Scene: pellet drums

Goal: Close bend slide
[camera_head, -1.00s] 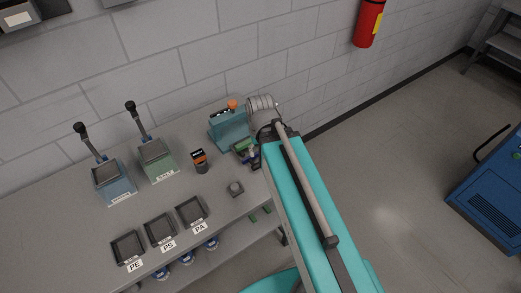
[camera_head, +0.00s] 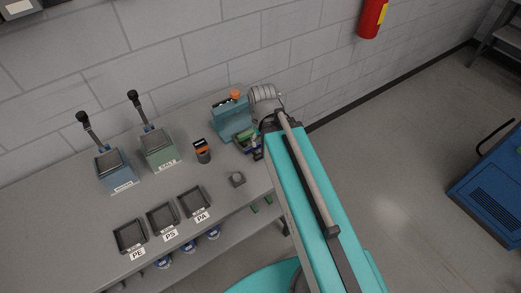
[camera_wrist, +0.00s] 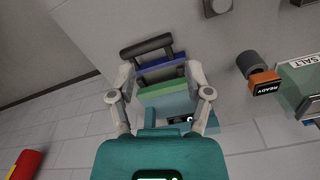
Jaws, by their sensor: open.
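A teal unit (camera_head: 231,121) with an orange knob stands at the back right of the bench. Its front carries a green bar (camera_wrist: 163,89), a blue bar (camera_wrist: 161,67) and a black handle (camera_wrist: 146,47), seen in the wrist view. No label shows which part is the bend slide. My gripper (camera_wrist: 160,75) is open. Its two fingers stand apart on either side of the green and blue bars, with the black handle just beyond the fingertips. I cannot tell whether the fingers touch anything. In the head view my arm hides part of the unit's right side.
A green SALT hopper (camera_head: 158,149) and a blue hopper (camera_head: 115,170) have upright levers. Trays PE (camera_head: 130,236), PS (camera_head: 162,218) and PA (camera_head: 194,202) line the bench's front. A small grey knob block (camera_head: 237,179) is nearby.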

